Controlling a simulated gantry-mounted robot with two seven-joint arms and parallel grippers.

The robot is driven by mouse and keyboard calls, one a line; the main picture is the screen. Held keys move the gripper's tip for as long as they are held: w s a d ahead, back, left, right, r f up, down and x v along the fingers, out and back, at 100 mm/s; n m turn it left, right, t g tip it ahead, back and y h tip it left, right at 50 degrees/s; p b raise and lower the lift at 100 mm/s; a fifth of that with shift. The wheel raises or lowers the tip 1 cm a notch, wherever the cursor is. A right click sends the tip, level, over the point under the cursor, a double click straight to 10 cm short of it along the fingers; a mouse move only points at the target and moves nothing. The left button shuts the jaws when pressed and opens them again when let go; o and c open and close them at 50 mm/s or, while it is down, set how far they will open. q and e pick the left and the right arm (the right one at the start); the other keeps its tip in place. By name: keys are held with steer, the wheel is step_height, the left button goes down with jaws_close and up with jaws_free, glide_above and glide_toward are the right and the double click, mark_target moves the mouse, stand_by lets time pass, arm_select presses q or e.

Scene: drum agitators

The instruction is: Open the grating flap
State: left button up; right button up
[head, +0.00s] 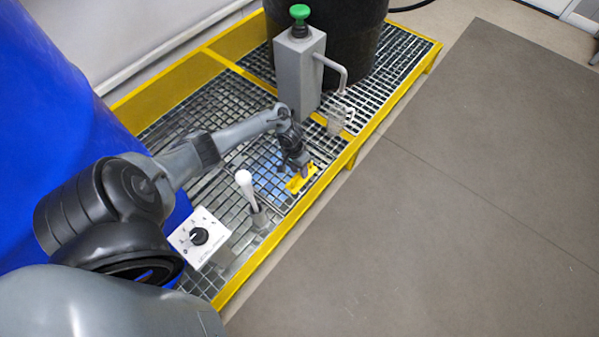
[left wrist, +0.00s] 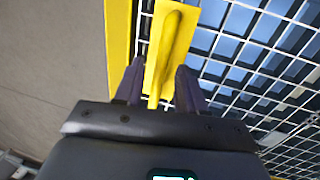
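The grating flap (head: 268,188) is a section of metal mesh with blue showing beneath it; it lies flat, level with the grating around it. The mesh also shows in the left wrist view (left wrist: 255,50). A yellow handle (left wrist: 172,45) on a yellow plate sits at the flap's edge by the yellow frame; it also shows in the head view (head: 296,185). My left gripper (left wrist: 158,84) points down at the handle, its two dark fingers apart on either side of the handle's near end. Contact cannot be made out. My right gripper is out of view.
A white-knobbed lever (head: 246,187) and a dial box (head: 199,238) stand on the grating nearby. A grey pump post (head: 299,75) with a green button and a jug (head: 340,115) stand beyond. A blue drum (head: 60,100) is at left. The floor at right is clear.

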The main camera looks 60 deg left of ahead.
arm_select(q)
steer(key=shift+w+a, duration=0.1)
steer(key=shift+f, duration=0.1)
jaws_close()
stand_by(0.3)
